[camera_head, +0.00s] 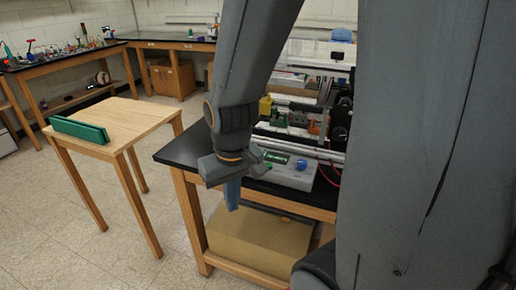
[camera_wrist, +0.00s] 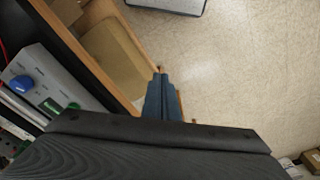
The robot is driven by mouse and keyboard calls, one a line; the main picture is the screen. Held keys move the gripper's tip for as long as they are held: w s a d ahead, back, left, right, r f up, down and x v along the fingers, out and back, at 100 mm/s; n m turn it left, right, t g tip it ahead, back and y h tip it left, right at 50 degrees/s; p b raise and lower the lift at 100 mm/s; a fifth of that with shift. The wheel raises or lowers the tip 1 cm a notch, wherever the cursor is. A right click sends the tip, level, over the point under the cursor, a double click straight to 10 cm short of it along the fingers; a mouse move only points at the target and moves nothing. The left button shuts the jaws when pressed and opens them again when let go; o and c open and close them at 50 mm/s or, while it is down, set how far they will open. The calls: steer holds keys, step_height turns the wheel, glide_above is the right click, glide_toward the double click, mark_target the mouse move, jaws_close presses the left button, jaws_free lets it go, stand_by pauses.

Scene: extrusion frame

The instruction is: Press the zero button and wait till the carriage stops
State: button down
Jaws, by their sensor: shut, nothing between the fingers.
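A grey control box (camera_head: 290,174) sits at the front edge of the black-topped bench, with a blue knob (camera_head: 301,164) and a green display (camera_head: 277,156). In the wrist view the control box (camera_wrist: 62,72) is at the left, with the blue knob (camera_wrist: 22,84), the display (camera_wrist: 52,106) and a green button (camera_wrist: 73,105). I cannot read its labels. My gripper (camera_head: 232,195) points down, shut and empty, left of the box and in front of the bench edge. Its blue fingers (camera_wrist: 160,97) are together over the floor side. The carriage is not clearly distinguishable behind my arm.
The extrusion frame (camera_head: 300,142) stands behind the box, partly hidden by my arm. A cardboard box (camera_head: 255,240) is on the bench's lower shelf. A small wooden table (camera_head: 130,118) with a green block (camera_head: 80,130) stands left. Floor between is clear.

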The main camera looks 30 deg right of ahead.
steer(key=w+d+r+n+g, duration=0.1)
steer(key=w+d+r+n, duration=0.6)
steer(key=w+d+r, duration=0.6)
steer(key=w+d, duration=0.2)
steer(key=shift+d+r+n+b, duration=0.2)
steer(key=shift+d+n+b, duration=0.1)
steer(key=shift+d, duration=0.1)
step_height(320, 180, down, 14)
steer(key=p, duration=0.4)
steer(key=shift+f, duration=0.1)
